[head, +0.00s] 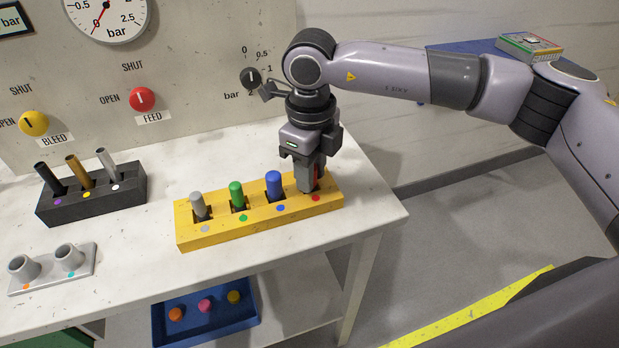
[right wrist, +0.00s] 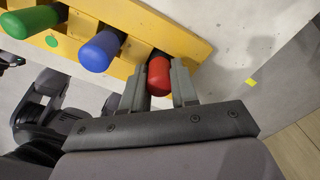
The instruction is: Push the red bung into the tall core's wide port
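The red bung (right wrist: 159,77) stands in the right-hand end slot of the yellow rack (head: 212,234), by the red dot. My right gripper (head: 311,188) points down over that slot and hides most of the bung in the head view. In the right wrist view my right gripper (right wrist: 159,82) has one finger on each side of the bung. I cannot tell whether the fingers press on it or stand just clear. I cannot make out a tall core with a wide port. My left gripper is not in view.
Blue (head: 273,185), green (head: 237,194) and grey (head: 198,205) bungs stand in the rack's other slots. A black block (head: 97,203) with three rods and a grey two-socket plate (head: 52,270) lie left. A gauge panel (head: 190,60) stands behind. A blue tray (head: 205,318) sits below.

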